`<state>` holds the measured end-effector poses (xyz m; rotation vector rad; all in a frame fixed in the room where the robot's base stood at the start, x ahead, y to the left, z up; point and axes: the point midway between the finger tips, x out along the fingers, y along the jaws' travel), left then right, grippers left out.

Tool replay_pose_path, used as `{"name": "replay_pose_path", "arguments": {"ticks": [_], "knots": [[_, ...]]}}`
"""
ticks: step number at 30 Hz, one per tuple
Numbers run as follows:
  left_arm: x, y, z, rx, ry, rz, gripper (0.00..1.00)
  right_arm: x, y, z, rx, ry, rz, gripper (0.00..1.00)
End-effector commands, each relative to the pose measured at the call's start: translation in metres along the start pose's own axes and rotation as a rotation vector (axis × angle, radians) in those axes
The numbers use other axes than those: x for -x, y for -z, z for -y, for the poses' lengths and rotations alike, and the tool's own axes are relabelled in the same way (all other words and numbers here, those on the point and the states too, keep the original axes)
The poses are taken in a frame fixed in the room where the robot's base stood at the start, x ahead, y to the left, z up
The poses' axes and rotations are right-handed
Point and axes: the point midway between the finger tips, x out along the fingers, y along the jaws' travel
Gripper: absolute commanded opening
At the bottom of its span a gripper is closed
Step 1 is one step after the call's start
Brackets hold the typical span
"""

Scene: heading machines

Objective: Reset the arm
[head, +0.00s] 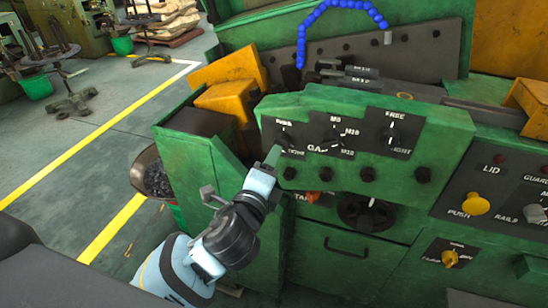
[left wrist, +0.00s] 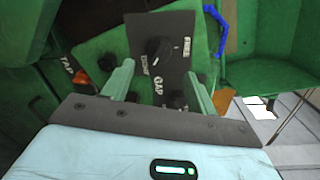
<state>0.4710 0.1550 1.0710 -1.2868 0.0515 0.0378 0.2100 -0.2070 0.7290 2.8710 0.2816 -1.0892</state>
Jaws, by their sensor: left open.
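My left arm comes in from the lower left in the head view, its gripper (head: 272,158) close in front of the left knob (head: 285,139) of the green control panel (head: 350,104). In the left wrist view the two green fingers of my left gripper (left wrist: 160,78) stand wide apart with nothing held between them. A dark knob (left wrist: 158,50) on a black plate marked FREE and TIGHT shows beyond and between the fingertips. Whether a fingertip touches the panel cannot be told. My right gripper is in neither view.
More knobs (head: 391,134) sit along the panel to the right, above a dark handwheel (head: 367,212). A yellow push button (head: 475,204) is at the right. A blue hose (head: 302,35) rises behind. A bin of dark pieces (head: 156,180) stands left. Open floor (head: 75,150) lies further left.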

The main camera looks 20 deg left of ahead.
Motion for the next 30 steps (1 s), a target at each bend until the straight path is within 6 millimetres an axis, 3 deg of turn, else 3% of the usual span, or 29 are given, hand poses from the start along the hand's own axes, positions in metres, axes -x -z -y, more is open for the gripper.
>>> {"name": "replay_pose_path", "arguments": {"ticks": [16,19,23,26,30], "knots": [[0.005,0.000,0.000,0.000,-0.001,0.000,0.58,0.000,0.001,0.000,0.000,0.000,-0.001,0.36],[0.005,0.003,-0.009,0.028,-0.019,-0.012,0.58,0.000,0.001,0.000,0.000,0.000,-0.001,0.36],[0.012,0.016,-0.049,0.171,-0.106,-0.059,0.58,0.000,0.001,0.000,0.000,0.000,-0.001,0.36],[0.026,0.030,-0.098,0.365,-0.214,-0.099,0.58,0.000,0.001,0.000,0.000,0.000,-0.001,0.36],[0.058,0.047,-0.170,0.683,-0.377,-0.111,0.58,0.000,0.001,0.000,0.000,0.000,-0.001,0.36]]}}
